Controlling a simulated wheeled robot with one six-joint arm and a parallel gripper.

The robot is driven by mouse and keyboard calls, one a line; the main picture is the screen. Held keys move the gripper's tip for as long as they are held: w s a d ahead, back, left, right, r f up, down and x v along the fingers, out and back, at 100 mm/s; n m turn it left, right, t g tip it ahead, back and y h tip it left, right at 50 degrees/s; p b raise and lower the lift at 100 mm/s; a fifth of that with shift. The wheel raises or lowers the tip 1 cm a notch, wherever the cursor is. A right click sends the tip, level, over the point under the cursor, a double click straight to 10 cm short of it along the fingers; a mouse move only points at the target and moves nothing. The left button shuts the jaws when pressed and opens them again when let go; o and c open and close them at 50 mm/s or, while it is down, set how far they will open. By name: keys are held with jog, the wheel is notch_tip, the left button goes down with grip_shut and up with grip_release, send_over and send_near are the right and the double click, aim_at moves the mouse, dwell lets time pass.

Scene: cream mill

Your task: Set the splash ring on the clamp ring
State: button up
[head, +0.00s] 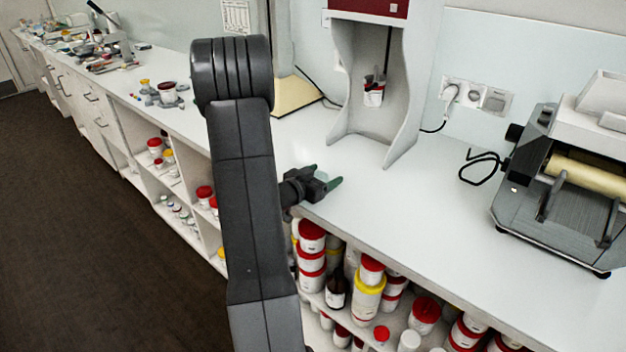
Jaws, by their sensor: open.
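I cannot make out a splash ring or a clamp ring for certain in the head view. A grey-white stand machine with a red panel (345,100) is on the counter at the back centre. A small white and red container with a dark top (374,90) is inside its open bay. My gripper (327,178) is open, with nothing seen between its fingers. It is over the counter's front edge, in front and to the left of the stand machine. My arm hides part of the counter behind it.
A grey roller machine (565,175) stands on the counter at right. Shelves below hold many lidded tubs (368,290). The counter between the two machines (430,185) is clear.

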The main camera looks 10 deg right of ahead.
jog(key=shift+w+d, duration=0.1)
jog(key=shift+d, duration=0.1)
jog(key=c, duration=1)
jog(key=shift+c, duration=0.2)
jog(key=shift+r, duration=0.15)
jog(key=shift+r+p, duration=1.05)
jog(key=shift+r, duration=0.1)
jog(key=shift+a, duration=0.15)
